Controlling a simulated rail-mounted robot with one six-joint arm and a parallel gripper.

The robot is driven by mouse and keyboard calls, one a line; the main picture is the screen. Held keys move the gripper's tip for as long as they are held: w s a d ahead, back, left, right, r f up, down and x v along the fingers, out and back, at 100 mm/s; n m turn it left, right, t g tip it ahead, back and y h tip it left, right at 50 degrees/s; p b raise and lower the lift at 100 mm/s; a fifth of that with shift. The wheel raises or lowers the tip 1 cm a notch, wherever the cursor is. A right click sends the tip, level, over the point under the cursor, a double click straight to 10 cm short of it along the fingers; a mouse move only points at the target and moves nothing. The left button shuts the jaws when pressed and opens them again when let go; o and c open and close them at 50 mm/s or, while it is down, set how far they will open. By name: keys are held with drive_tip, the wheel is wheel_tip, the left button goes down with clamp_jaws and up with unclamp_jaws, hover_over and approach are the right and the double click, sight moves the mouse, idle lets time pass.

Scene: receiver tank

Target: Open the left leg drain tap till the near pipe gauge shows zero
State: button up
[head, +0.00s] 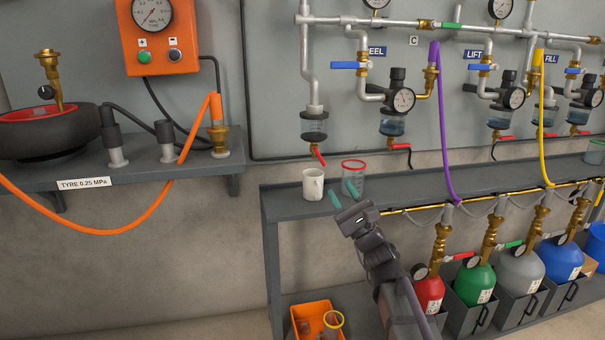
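The left leg is a grey pipe (304,70) ending in a dark bowl (314,125). Its drain tap has a red lever (318,155) at the bottom, slanting down to the right. A gauge (376,3) on the pipe at the top is cut by the picture edge, and its reading is too small to tell. My gripper (343,192) is below and right of the red lever, apart from it. Its two teal fingers are spread, with nothing seen between them.
A white mug (313,184) stands on the shelf (285,205) below the tap. A red-rimmed clear jar (354,166) stands right of it, close behind my gripper. A purple hose (442,120) hangs to the right. Coloured cylinders (480,283) stand below. An orange bin (312,310) is lower down.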

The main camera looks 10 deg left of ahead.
sight(319, 156)
drive_tip(key=p+x, duration=0.6)
drive_tip(key=x, duration=0.4)
drive_tip(key=shift+w+a+r+p, duration=0.15)
drive_tip(key=shift+w+r+p, duration=0.05)
drive_tip(key=shift+r+p, duration=0.1)
drive_tip(key=shift+f, duration=0.1)
drive_tip(key=shift+c, duration=0.2)
clamp_jaws()
